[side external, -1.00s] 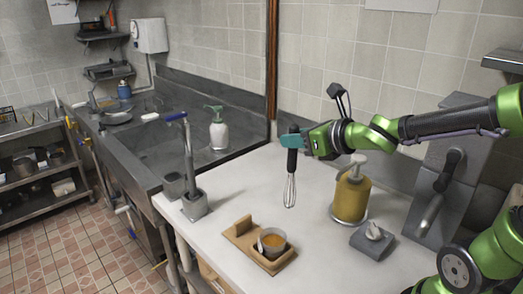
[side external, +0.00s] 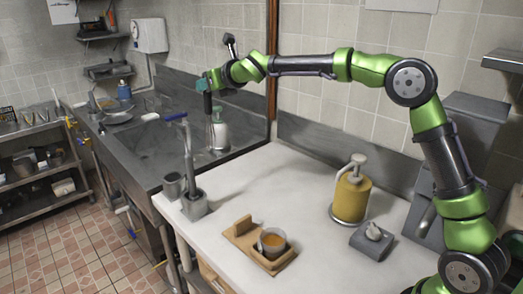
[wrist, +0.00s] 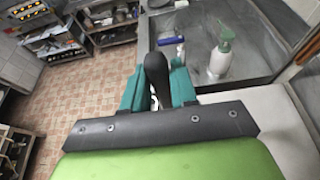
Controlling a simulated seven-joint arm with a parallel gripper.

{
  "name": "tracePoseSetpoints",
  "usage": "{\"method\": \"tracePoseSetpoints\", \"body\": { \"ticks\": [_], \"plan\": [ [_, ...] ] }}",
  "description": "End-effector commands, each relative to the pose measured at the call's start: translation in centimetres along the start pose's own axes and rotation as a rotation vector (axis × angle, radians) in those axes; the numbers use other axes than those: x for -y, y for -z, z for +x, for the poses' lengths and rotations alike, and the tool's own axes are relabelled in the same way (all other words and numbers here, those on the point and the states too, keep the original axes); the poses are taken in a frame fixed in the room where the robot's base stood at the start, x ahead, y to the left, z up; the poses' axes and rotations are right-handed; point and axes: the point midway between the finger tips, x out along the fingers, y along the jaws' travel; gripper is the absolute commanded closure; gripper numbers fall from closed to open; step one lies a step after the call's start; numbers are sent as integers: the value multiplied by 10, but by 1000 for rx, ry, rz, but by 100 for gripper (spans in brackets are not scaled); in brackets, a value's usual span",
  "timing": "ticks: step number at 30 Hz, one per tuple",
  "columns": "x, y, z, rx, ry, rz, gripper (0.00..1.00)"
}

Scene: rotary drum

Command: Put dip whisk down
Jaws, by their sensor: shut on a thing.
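My gripper (side external: 205,83) is shut on the black handle of the dip whisk (side external: 208,104). The whisk hangs upright in the air over the near right part of the sink, in front of the white soap bottle. Its wire end is hard to make out there. In the wrist view the teal fingers of my gripper (wrist: 158,92) close on both sides of the whisk's black handle (wrist: 157,70). The wire end is hidden in that view.
A grey holder with a blue-topped tool (side external: 194,206) and a grey cup (side external: 172,186) stand at the counter's left edge. A yellow pump bottle (side external: 351,195) and a wooden stand (side external: 240,233) are on the counter.

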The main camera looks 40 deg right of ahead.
Motion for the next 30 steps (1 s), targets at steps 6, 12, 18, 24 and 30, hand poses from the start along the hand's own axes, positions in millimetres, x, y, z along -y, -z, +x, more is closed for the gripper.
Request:
{"method": "tracePoseSetpoints", "body": {
  "ticks": [6,12,18,24,30],
  "plan": [
    [-31,15,70,-10,7,0,100],
    [-66,44,118,-11,11,-9,100],
    [-87,64,137,-7,10,-15,100],
    [-94,73,143,-6,10,-19,100],
    [-93,96,151,-7,10,-20,100]
  ]
}}
